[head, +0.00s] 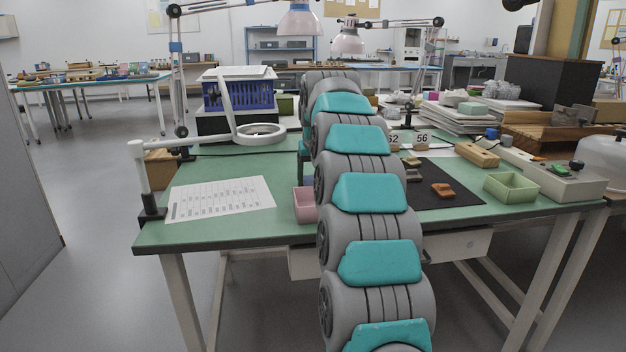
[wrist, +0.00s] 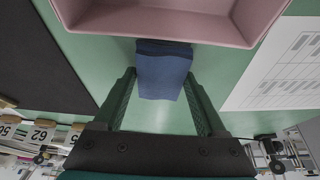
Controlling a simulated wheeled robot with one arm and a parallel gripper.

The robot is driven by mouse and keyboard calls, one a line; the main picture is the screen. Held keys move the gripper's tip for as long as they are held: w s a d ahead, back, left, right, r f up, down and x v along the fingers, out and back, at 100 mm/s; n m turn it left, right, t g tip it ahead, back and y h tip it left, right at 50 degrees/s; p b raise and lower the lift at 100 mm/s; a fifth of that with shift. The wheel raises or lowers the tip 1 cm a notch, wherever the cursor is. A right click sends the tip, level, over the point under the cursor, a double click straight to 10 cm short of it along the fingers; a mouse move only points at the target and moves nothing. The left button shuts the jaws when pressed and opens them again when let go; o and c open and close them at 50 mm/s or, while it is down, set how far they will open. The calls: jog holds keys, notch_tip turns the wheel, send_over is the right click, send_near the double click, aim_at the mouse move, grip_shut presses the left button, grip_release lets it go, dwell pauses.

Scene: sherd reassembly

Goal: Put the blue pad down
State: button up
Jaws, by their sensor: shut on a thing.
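The blue pad (wrist: 163,76) shows in the wrist view as a dark blue block between the two fingertips. My gripper (wrist: 161,80) is shut on it, one finger at each side. The green bench top (wrist: 158,118) lies beneath. I cannot tell whether the pad touches the bench. In the head view my arm hides the gripper and pad; the pink tray (head: 304,204) shows partly beside the arm.
A printed sheet (head: 221,198) lies on the left of the bench. A black mat (head: 452,194) with sherds lies on the right, near a green tray (head: 510,187). A ring magnifier (head: 259,132) and number cards (head: 422,139) stand behind. Bare bench shows between sheet and pink tray.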

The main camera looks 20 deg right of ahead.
jog(key=shift+a+f, duration=0.1)
jog(key=shift+f, duration=0.1)
jog(key=o, duration=1.1)
jog(key=shift+o, duration=0.2)
jog(key=v, duration=1.2)
jog(key=shift+s+r, duration=0.1)
jog(key=shift+r, duration=0.05)
jog(key=s+a+f+n+g, duration=0.1)
jog(key=s+a+f, duration=0.45)
jog(key=s, duration=0.45)
jog(key=s+a+f+n+g+y, duration=0.1)
jog(key=s+a+f+g, duration=0.1)
jog(key=s+a+f, duration=0.6)
jog(key=s+a+f+n+g, duration=0.1)
jog(key=s+a+f, duration=0.15)
jog(key=s, duration=0.95)
jog(key=s+a+f+g, duration=0.1)
jog(key=s+f, duration=0.4)
jog(key=s, duration=0.3)
jog(key=s+a+f+g, duration=0.1)
jog(key=s+f, duration=0.4)
jog(key=s, duration=0.3)
jog(key=shift+s+a, duration=0.4)
